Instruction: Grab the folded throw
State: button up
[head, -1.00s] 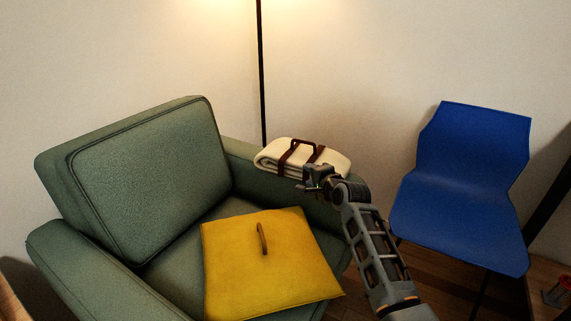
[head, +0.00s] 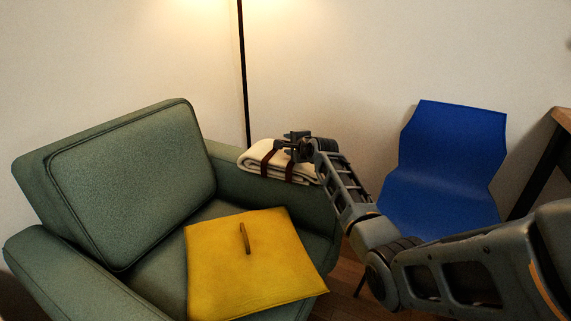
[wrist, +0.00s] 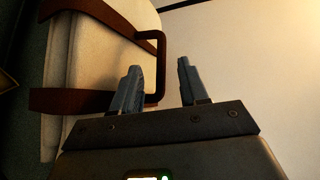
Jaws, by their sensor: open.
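The folded throw (head: 258,158) is cream with brown straps and lies on the right armrest of the green armchair (head: 145,185). In the wrist view the throw (wrist: 88,62) fills the left side, and its dark brown strap handle (wrist: 151,62) stands out toward my gripper. My gripper (head: 287,142) is at the throw's upper right side in the head view and hides part of it. In the wrist view my gripper (wrist: 160,72) is open, with the handle's outer end near and partly behind the left finger. I cannot tell whether they touch.
A yellow cushion (head: 255,270) with a strap lies on the armchair seat. A blue chair (head: 445,160) stands to the right. A black lamp pole (head: 243,80) rises behind the armrest. A wooden table edge (head: 562,118) shows at far right.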

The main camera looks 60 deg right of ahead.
jog(key=shift+w+d+f, duration=0.2)
jog(key=shift+w+d, duration=0.2)
jog(key=shift+w, duration=0.15)
grip_shut()
dwell(1.1)
